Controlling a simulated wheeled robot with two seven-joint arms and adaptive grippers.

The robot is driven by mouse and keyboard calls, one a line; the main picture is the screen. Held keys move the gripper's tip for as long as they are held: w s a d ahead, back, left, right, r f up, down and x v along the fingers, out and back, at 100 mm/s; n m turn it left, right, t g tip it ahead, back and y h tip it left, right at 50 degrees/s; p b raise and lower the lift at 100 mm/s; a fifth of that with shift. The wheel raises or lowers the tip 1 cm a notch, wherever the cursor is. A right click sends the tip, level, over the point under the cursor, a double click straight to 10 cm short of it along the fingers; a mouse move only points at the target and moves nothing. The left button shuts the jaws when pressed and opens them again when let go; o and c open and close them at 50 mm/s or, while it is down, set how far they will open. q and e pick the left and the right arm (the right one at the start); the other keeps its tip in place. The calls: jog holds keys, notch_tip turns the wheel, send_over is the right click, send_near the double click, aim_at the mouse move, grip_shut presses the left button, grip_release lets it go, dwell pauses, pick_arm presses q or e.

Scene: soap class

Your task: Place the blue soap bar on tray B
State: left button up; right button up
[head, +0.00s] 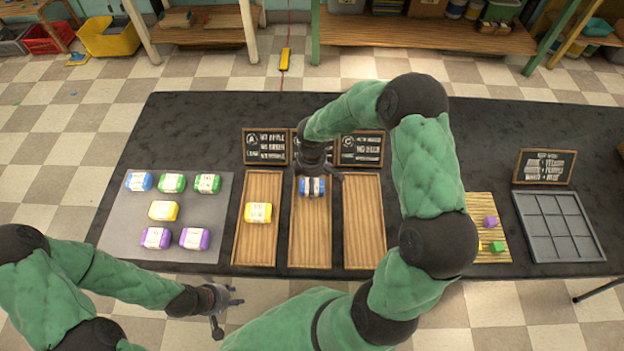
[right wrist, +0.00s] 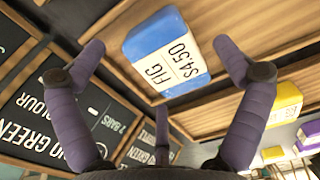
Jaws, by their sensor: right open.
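A blue soap bar (head: 313,187) with a white label lies on the middle wooden tray (head: 311,235), near its far end. In the right wrist view the blue soap bar (right wrist: 166,52) reads "FIG $4.50" and sits between my spread fingers, with visible gaps on both sides. My right gripper (head: 318,177) is open above the far end of that tray and partly covers the soap. I cannot read a letter B on any tray. Another blue bar (head: 139,182) lies on the grey mat. My left gripper (head: 230,297) looks open and empty, off the table's front edge.
The left tray (head: 257,248) holds a yellow soap bar (head: 258,212); the right tray (head: 363,215) is empty. Chalkboard signs (head: 265,147) stand behind the trays. The grey mat (head: 190,255) holds several bars. A grey grid tray (head: 558,225) stands right.

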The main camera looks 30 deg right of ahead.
jog(key=shift+r, duration=0.15)
notch_tip(320, 180, up, 12)
jog(key=p, duration=0.4)
